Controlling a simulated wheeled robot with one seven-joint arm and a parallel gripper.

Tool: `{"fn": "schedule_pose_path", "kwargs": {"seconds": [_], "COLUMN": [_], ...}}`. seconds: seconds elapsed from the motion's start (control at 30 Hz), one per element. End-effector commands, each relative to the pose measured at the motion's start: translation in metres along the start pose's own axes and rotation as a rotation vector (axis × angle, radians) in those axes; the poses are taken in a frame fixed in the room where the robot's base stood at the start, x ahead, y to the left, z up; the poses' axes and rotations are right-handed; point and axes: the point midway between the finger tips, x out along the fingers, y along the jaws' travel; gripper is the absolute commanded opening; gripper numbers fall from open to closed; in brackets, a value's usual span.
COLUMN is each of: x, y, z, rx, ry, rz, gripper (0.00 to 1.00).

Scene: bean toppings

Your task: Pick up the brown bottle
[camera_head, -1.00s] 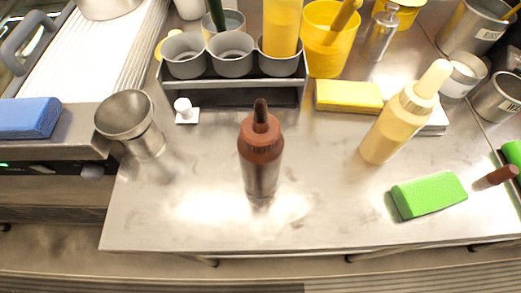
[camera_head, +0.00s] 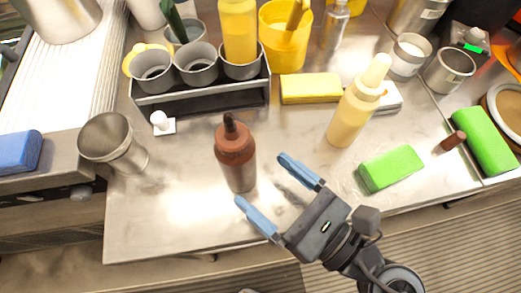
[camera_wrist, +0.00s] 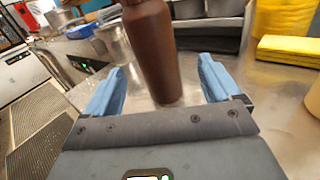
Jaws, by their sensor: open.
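The brown bottle (camera_head: 236,160) stands upright on the steel counter, with a dark pointed nozzle. My gripper (camera_head: 261,182) is open, with blue fingers pointing at the bottle from its lower right in the head view. In the wrist view, the bottle (camera_wrist: 153,55) stands ahead, in line with the gap between the two fingers (camera_wrist: 160,85). Its top is cut off by the upper edge of that view. The gripper is empty, and I cannot tell whether the bottle's base is between the fingertips.
A grey rack (camera_head: 200,97) with cups stands behind the bottle. A metal cup (camera_head: 113,143) is at left. A cream bottle (camera_head: 355,110), a yellow sponge (camera_head: 310,88) and a green sponge (camera_head: 391,168) are at right. The counter around the brown bottle is clear.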

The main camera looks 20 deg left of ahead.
Motion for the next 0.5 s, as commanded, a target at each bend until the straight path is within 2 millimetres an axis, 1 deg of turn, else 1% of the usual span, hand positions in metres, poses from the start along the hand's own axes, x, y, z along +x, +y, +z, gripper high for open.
{"fn": "schedule_pose_path", "kwargs": {"seconds": [0.03,0.13,0.37,0.5], "x": [0.006,0.014,0.037,0.055], "y": [0.001,0.001,0.002,0.005], "z": [0.0,0.001,0.0,0.0], "rx": [-0.032,-0.057,-0.053,-0.051], "ry": [0.006,0.009,0.01,0.009], "rz": [0.01,0.015,0.013,0.014], "gripper": [0.9,0.9,0.9,0.9]}}
